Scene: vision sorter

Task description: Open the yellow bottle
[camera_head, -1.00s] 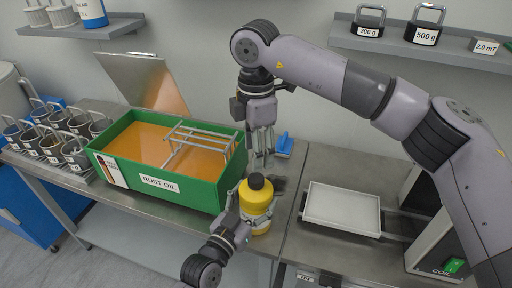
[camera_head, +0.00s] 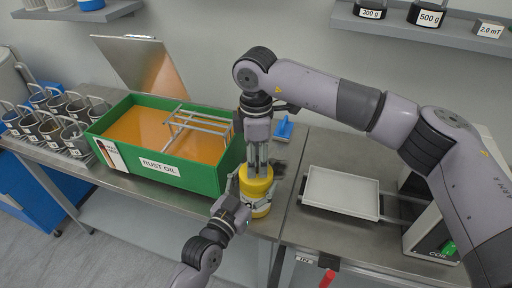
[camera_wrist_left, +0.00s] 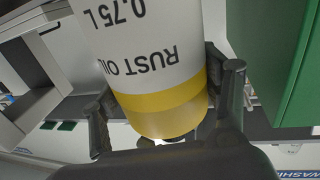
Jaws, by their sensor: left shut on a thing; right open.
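The yellow bottle (camera_head: 257,185) stands upright at the front of the metal table, beside the green tank. My left gripper (camera_head: 244,206) is shut on its body from the lower left. In the left wrist view the bottle (camera_wrist_left: 155,60) fills the middle between the two fingers, its label reading RUST OIL, 0.75L, upside down. My right gripper (camera_head: 258,168) is open and points straight down, its fingertips at the bottle's top. The black cap is hidden by these fingers. I cannot tell whether they touch it.
The green RUST OIL tank (camera_head: 208,177) with orange liquid and a metal rack is close on the left. A white tray (camera_head: 341,192) lies to the right. Several labelled mugs (camera_head: 50,133) stand far left. A small blue object (camera_head: 284,128) lies behind the bottle.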

